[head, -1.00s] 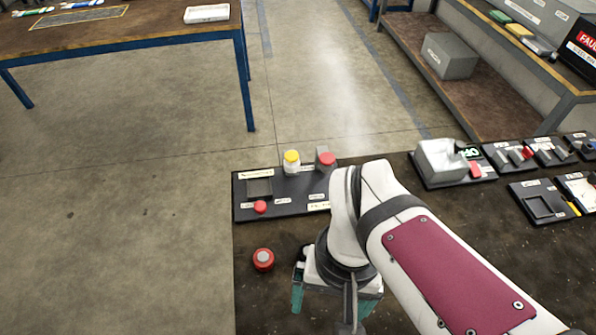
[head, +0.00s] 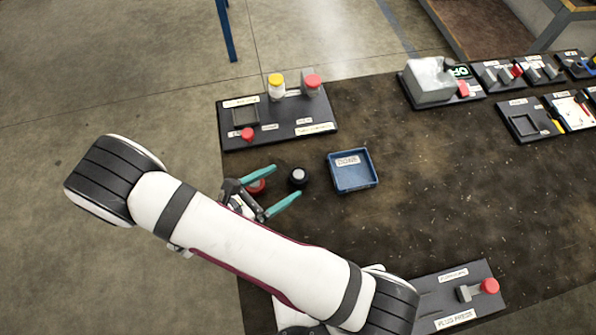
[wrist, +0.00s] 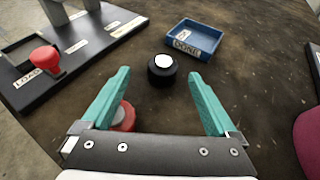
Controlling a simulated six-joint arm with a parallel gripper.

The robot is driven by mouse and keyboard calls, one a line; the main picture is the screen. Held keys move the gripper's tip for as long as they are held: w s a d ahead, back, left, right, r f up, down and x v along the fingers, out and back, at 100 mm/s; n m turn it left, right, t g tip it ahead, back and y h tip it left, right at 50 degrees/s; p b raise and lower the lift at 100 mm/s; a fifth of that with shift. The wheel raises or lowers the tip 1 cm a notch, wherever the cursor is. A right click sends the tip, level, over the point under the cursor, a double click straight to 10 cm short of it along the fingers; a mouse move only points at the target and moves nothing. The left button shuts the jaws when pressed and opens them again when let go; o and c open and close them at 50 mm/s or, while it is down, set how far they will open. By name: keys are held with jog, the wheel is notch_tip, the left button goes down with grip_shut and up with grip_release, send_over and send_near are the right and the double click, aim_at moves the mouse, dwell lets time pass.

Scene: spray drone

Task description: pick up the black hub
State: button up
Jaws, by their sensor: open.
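The black hub (head: 298,177) is a small black cylinder with a white top, standing on the dark table between my gripper and the blue tray. In the wrist view the hub (wrist: 162,70) stands ahead of the fingertips, roughly centred between them and apart from both. My gripper (head: 287,182) has two teal fingers, spread open and empty, pointing toward the hub. In the wrist view the gripper (wrist: 162,75) also shows wide open. A red round part (head: 257,186) lies beside the left finger, partly hidden by the gripper.
A blue tray (head: 374,181) labelled DONE sits just right of the hub. A black fixture board (head: 290,137) with a red knob and yellow- and red-topped parts stands behind. A press board (head: 440,300) is at the front right. The table's right-middle is clear.

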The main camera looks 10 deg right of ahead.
aim_at(295, 178)
jog(key=x, duration=0.6)
jog(key=shift+s+d+f, duration=0.15)
jog(key=shift+d+f, duration=0.15)
jog(key=shift+d, duration=0.05)
grip_shut()
